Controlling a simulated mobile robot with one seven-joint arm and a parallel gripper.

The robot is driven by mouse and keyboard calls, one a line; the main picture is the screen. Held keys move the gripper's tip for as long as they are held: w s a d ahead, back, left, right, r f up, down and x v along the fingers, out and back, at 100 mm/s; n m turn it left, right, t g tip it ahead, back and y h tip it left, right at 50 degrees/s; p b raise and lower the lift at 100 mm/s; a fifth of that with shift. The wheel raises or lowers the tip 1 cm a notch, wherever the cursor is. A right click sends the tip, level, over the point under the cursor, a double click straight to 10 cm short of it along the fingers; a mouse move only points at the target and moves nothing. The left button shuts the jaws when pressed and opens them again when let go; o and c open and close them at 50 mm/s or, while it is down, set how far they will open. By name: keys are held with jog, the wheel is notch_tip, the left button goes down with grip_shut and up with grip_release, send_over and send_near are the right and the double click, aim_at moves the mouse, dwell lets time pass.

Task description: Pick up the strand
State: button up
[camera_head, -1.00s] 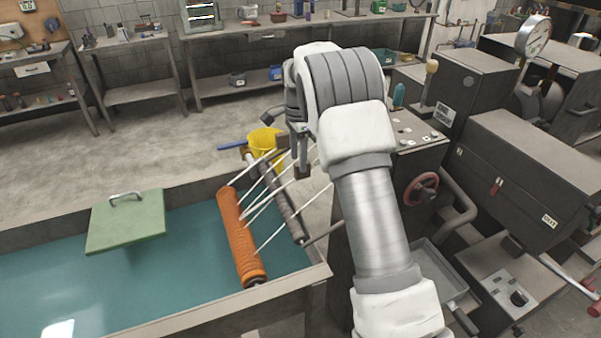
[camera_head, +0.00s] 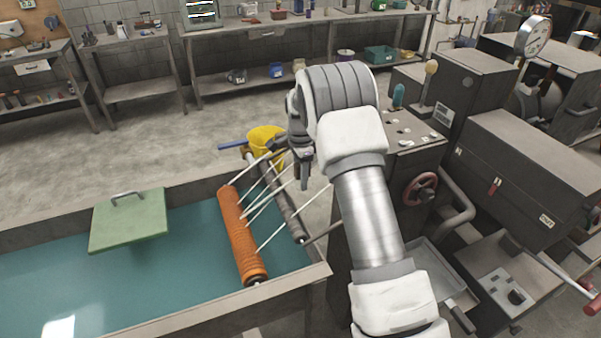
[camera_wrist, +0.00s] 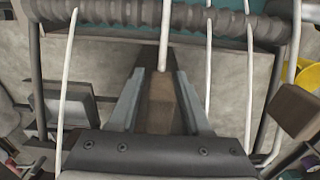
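Several thin white strands (camera_head: 264,222) run from the ribbed orange roller (camera_head: 240,235) across a dark roller (camera_head: 279,200) toward the upper right. In the wrist view, one white strand (camera_wrist: 165,38) comes down over the dark roller and its lower end shows between my fingers. My gripper (camera_wrist: 160,95) is open, with a finger apart on each side. A brown block-like surface (camera_wrist: 160,110) shows between or behind the fingers; I cannot tell whether it touches them. In the head view, my gripper (camera_head: 303,178) points down beside the strands, partly hidden by my arm.
Other strands pass close on both sides of my gripper. A brown block (camera_wrist: 296,110) is at the right in the wrist view. A teal water tank (camera_head: 60,260) with a green lid (camera_head: 128,225), a yellow bucket (camera_head: 264,147) and a machine with a red handwheel (camera_head: 421,188) surround the rollers.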

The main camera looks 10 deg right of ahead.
grip_shut()
notch_tip(320, 180, up, 10)
jog(key=shift+b, duration=0.4)
jog(key=shift+r+p, duration=1.9)
jog(key=shift+r, duration=0.45)
jog(key=s+d+f+b, duration=0.1)
jog(key=s+f+b, duration=0.3)
jog(key=f, duration=0.7)
jog(key=shift+s+d+b, duration=0.2)
jog(key=shift+s+b, duration=0.2)
jog(key=shift+b, duration=0.55)
